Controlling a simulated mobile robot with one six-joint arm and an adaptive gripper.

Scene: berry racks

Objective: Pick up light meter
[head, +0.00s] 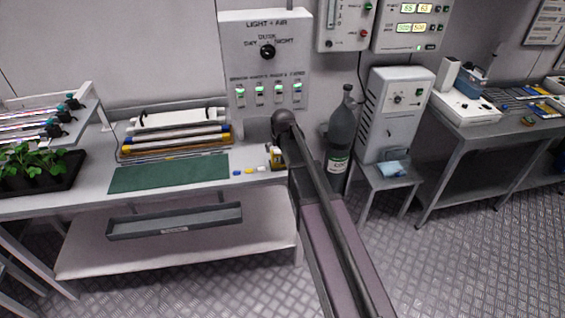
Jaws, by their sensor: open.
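I cannot pick out the light meter for certain. A small yellow and dark object (277,157) stands at the right end of the left bench, right beside my arm and partly covered by it; it may be the light meter, but it is too small to tell. My arm rises from the bottom of the head view to a dark rounded joint in front of the wall panel. My gripper does not show; the arm hides whatever is behind it.
The left bench (92,200) holds a green mat (170,173), small blue, yellow and white pieces (249,171), stacked rolls (175,142) and a plant tray (35,182). A dark gas bottle (341,140) stands right of my arm, beside a white cabinet (395,125). The floor (460,265) at right is clear.

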